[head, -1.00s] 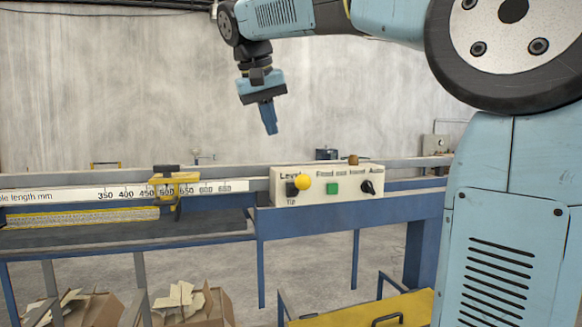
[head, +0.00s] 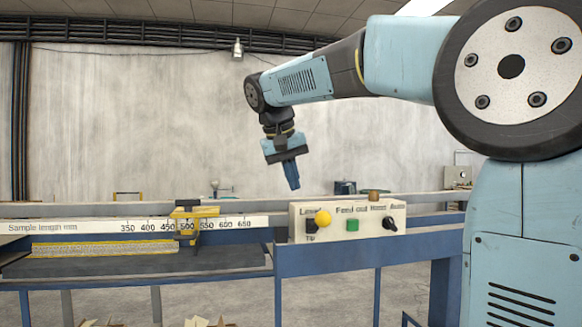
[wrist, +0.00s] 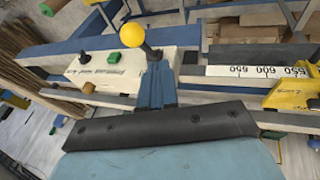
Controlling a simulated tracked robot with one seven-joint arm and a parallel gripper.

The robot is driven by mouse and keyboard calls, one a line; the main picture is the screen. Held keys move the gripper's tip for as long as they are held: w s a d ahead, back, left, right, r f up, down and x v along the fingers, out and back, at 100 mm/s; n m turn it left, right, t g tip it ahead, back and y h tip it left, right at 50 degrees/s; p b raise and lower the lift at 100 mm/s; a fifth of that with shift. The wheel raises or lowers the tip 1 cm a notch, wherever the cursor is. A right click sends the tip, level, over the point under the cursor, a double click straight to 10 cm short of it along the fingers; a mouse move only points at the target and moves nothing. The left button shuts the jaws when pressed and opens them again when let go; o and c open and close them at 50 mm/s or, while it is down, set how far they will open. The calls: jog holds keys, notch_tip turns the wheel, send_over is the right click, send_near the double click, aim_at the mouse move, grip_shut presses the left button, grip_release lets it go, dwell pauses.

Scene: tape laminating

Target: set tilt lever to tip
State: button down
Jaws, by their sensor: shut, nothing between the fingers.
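The tilt lever's yellow ball knob (head: 323,217) sticks out from the left part of a cream control panel (head: 375,234), between the labels "Level" above and "Tip" below. Its black base shows just left of the ball. My gripper (head: 292,187) is shut and empty, pointing down, above and to the left of the knob in the head view. In the wrist view the shut fingers (wrist: 156,72) reach toward the panel, and the knob (wrist: 132,34) shows just beyond their tips. I see a gap to the knob in the head view; the wrist view does not settle the depth.
A green button (head: 352,225) and a black "Hand/Auto" switch (head: 390,223) sit right of the lever. A sample length scale (head: 110,227) with a yellow slider (head: 187,232) runs left along the machine. The air above the panel is open.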

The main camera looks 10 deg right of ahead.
send_over(318, 220)
jog(key=a, duration=0.3)
notch_tip(318, 220, down, 5)
jog(key=shift+w+d+f, duration=0.45)
jog(key=shift+d, duration=0.25)
jog(key=shift+d, duration=0.1)
